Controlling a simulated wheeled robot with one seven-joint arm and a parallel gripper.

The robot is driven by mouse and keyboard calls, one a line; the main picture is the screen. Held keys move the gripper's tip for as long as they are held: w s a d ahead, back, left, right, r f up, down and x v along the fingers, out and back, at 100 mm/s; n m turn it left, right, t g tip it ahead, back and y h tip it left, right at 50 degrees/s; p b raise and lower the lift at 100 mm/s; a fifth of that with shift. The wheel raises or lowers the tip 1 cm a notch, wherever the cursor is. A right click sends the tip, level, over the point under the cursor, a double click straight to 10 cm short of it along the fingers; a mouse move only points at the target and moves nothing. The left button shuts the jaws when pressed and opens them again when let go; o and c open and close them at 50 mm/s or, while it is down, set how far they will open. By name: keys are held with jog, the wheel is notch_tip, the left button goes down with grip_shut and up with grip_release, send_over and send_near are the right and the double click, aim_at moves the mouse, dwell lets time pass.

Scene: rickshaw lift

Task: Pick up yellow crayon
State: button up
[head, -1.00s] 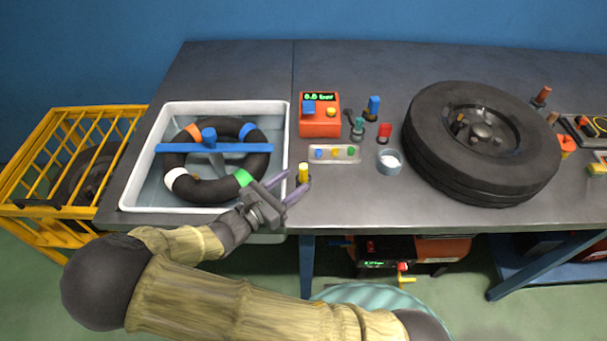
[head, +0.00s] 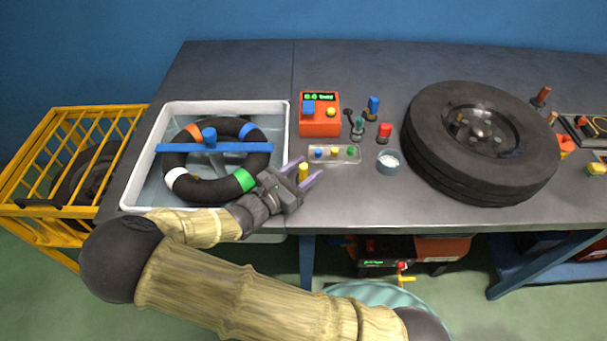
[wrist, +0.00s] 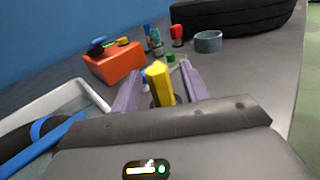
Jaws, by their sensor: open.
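The yellow crayon (head: 303,172) stands upright near the front edge of the workbench, just right of the white basin. In the wrist view the yellow crayon (wrist: 160,84) shows between the two purple fingers. My gripper (head: 304,175) is open, with one finger on each side of the crayon; it also shows in the wrist view (wrist: 158,85). I cannot tell whether either finger touches the crayon.
The white basin (head: 136,188) with a black ring (head: 205,192) and blue bar is left of the gripper. An orange box (head: 320,125), a clear tray (head: 312,159) of coloured buttons, a small cup (head: 388,162) and a large tyre (head: 430,160) stand behind and right.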

aim_at(304, 166)
grip_shut()
notch_tip(304, 166, up, 10)
jog(key=shift+r+p, duration=0.1)
jog(key=shift+p, duration=0.35)
dwell(0.8)
